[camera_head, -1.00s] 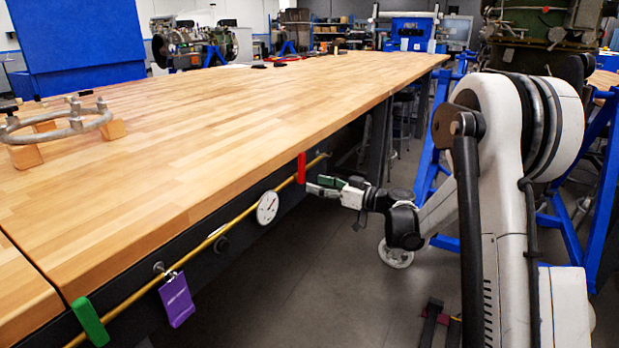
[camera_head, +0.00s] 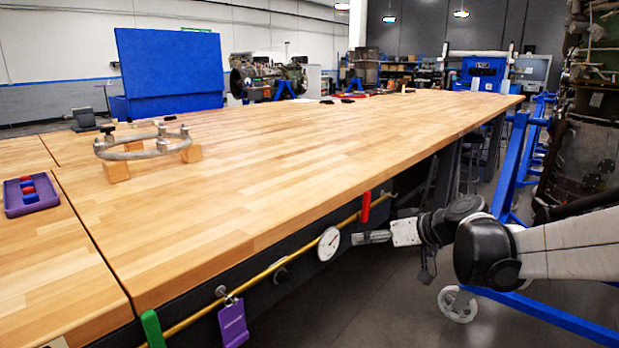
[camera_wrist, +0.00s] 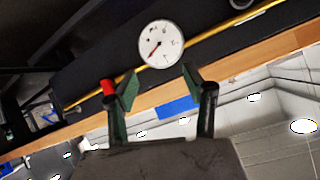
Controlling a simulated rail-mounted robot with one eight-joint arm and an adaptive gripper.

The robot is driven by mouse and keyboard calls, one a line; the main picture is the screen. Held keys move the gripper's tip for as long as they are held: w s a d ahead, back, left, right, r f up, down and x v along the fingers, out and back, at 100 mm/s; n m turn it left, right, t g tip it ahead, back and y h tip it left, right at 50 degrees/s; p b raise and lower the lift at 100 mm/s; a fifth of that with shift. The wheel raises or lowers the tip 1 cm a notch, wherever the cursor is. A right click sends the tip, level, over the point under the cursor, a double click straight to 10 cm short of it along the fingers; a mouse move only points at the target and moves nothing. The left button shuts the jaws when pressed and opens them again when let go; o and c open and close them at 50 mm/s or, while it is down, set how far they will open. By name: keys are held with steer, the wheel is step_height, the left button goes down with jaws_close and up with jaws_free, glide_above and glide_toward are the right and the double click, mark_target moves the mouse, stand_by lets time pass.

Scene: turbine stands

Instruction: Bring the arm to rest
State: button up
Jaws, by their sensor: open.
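My gripper (camera_head: 372,238) is beside the front edge of the wooden bench, at about the height of the yellow pipe and just right of the round gauge. In the wrist view my gripper (camera_wrist: 163,92) shows two green-padded fingers spread apart with nothing between them. The white gauge (camera_wrist: 160,41) lies beyond the fingertips there; it also shows in the head view (camera_head: 329,244). My arm comes in from the right with its dark wrist joints in front of the blue stand. I cannot tell the exact gap between the fingers and the gauge.
The yellow pipe (camera_head: 290,254) runs along the bench side with a red handle (camera_head: 366,207), a purple tag (camera_head: 233,324) and a green handle (camera_head: 152,329). A metal ring (camera_head: 142,152) sits on wooden blocks on the bench (camera_head: 250,190). A blue stand (camera_head: 545,317) is close to my arm.

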steer(key=s+d+f+m+h, duration=0.1)
steer(key=s+d+m+h, duration=0.15)
steer(key=s, duration=0.75)
steer(key=s+d+f+m+g+h, duration=0.1)
steer(key=s+f+h, duration=0.15)
steer(key=s, duration=0.65)
steer(key=s+d+f+m+h, duration=0.15)
steer(key=s+h, duration=0.25)
steer(key=s, duration=0.6)
step_height(320, 180, up, 19)
steer(key=p, duration=1.8)
steer(key=shift+w+d, duration=0.15)
steer(key=shift+d, duration=0.25)
